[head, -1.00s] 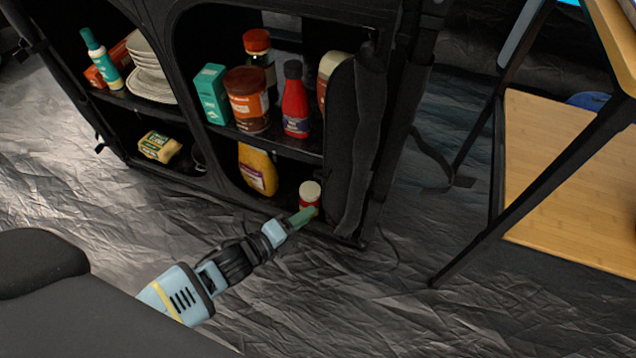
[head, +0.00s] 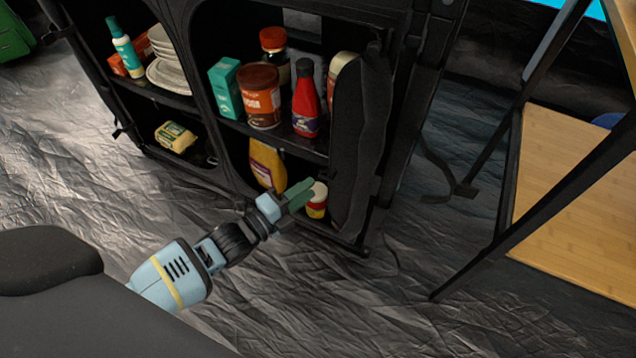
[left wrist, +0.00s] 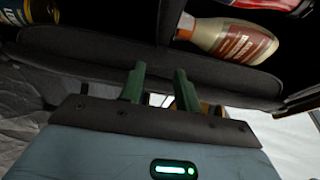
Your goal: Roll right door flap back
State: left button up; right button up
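The right door flap (head: 358,145) is a black fabric roll hanging along the right edge of the cabinet's right opening, bulging at the top and narrowing downward. In the left wrist view it seems to be the dark padded band (left wrist: 100,58) across the picture, just beyond my fingertips. My left gripper (head: 300,194) has green fingers and is low in front of the opening, left of the flap's lower part. In the left wrist view its fingers (left wrist: 159,88) are apart with nothing clearly between them. Contact with the flap cannot be told. My right gripper is not in view.
A small jar with a pale lid (head: 317,200) stands behind my fingertips. A red bottle (head: 305,105), a brown jar (head: 260,97) and a teal box (head: 226,88) fill the shelf above. A wooden-shelved table (head: 570,190) stands at right. Crinkled dark floor is free in front.

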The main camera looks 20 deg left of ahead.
aim_at(324, 178)
pick_arm(q)
jog(key=shift+b+x, duration=0.6)
jog(key=shift+x, duration=1.5)
jog(key=shift+c, duration=0.2)
grip_shut()
